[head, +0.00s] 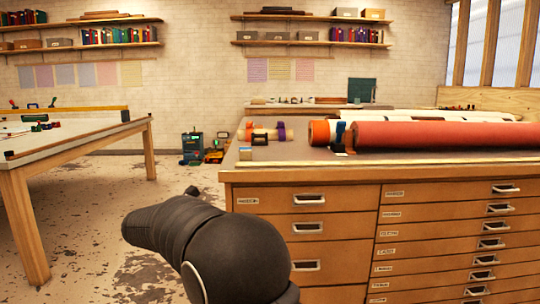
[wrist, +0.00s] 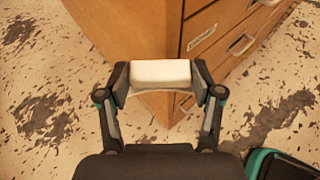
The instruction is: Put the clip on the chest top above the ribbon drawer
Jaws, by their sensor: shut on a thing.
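My gripper (wrist: 160,76) is shut on a small white block-like thing (wrist: 160,72) in the wrist view. I cannot tell from its shape whether this is the clip. It is held in front of a corner of the wooden chest (wrist: 140,38), with floor below. In the head view the wide chest (head: 335,295) has labelled drawers, and its grey top (head: 300,158) shows. The label (head: 248,201) on the upper left drawer is too small to read surely. My arm is in front of the chest's left end; the gripper's fingers do not show there.
On the chest top lie a large red roll (head: 440,136), an orange-ended roll (head: 319,133) and a small box (head: 245,153) near the front left corner. Bare top shows between box and rolls. A worktable (head: 75,142) stands left. A green machine (head: 192,146) is on the floor behind.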

